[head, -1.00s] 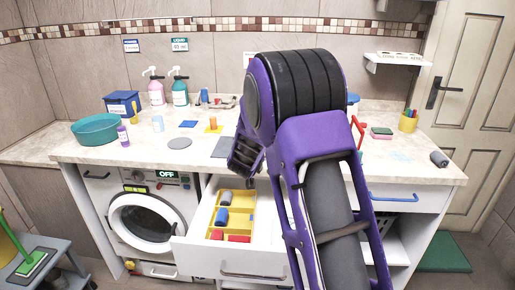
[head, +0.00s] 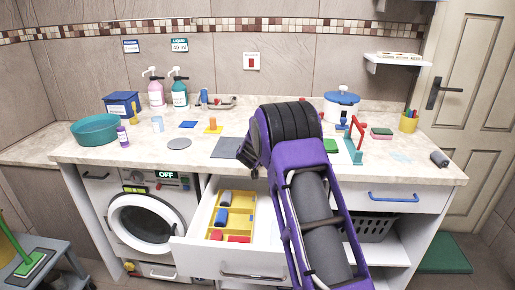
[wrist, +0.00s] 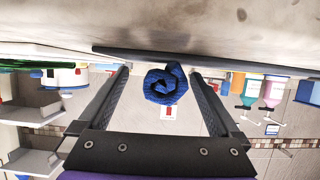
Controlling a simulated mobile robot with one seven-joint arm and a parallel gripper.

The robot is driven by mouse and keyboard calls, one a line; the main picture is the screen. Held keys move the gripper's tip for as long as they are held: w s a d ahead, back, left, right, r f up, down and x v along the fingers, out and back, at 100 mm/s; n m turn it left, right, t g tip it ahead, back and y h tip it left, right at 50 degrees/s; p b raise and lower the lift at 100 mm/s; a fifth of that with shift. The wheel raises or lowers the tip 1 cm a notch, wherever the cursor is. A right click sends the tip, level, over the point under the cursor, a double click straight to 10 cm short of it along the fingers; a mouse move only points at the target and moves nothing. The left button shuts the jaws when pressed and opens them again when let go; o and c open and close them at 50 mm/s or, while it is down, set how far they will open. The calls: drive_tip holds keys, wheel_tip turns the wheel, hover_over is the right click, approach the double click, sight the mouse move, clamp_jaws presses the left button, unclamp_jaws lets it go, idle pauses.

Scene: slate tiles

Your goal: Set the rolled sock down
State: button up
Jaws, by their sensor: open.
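A blue rolled sock (wrist: 166,84), its spiral end showing, sits between my fingers in the wrist view, where the picture is upside down. It appears to rest on the edge-on dark grey mat (wrist: 215,62). My gripper (wrist: 161,73) is open, with a finger on each side of the sock and visible gaps to both. In the head view my gripper (head: 246,160) is at the right side of the grey square mat (head: 227,147) on the counter. The sock is hidden there behind my gripper and arm.
Below is an open drawer (head: 196,243) with a yellow divided tray holding grey, blue and red rolls. A grey disc (head: 179,143) lies left of the mat. A white pot (head: 341,105), a red-handled teal stand (head: 355,150) and a grey roll (head: 439,158) are to the right.

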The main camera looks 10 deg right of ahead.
drive_tip(key=shift+r, duration=0.1)
drive_tip(key=c, duration=1.5)
